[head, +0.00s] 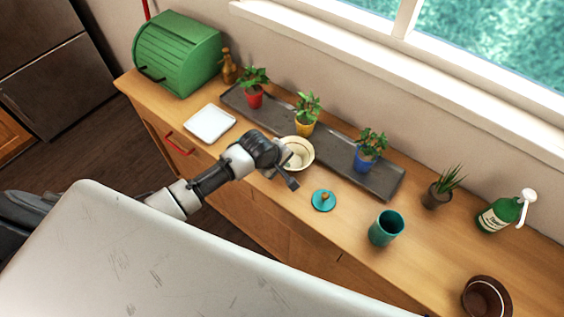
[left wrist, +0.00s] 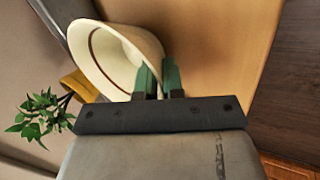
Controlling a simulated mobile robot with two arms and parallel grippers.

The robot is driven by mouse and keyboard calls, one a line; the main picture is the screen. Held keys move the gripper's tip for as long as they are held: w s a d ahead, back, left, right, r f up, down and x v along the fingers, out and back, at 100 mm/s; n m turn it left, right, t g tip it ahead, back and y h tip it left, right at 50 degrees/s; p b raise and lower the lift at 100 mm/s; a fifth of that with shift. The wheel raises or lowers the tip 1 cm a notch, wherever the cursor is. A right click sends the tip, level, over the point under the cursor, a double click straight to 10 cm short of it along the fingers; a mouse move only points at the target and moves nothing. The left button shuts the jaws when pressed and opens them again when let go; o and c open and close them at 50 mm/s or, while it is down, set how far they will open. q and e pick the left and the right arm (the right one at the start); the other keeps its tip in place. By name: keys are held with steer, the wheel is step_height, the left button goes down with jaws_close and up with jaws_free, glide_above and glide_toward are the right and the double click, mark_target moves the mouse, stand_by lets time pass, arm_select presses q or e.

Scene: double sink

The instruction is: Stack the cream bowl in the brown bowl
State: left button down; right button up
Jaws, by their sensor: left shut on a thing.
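The cream bowl (head: 298,153) is at the counter's middle, by the front edge of the dark plant tray. My left gripper (head: 284,166) is at its near side. In the left wrist view, the green fingertips (left wrist: 158,80) are shut on the rim of the cream bowl (left wrist: 112,55). Whether the bowl is lifted or still touches the counter, I cannot tell. The brown bowl (head: 487,297) stands at the lower right of the head view, partly cut off by the picture's edge, and looks empty. My right gripper is not in view.
A teal cup (head: 386,228) and a teal lid (head: 323,200) stand between the bowls. The dark tray (head: 335,146) holds potted plants behind. A small potted plant (head: 440,187) and a green soap bottle (head: 503,212) stand right. A white plate (head: 209,123) lies left.

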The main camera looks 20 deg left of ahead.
arm_select(q)
steer(key=shift+f, duration=0.2)
steer(key=c, duration=1.3)
jaws_free()
steer(key=shift+f, duration=0.1)
steer(key=shift+o, duration=0.2)
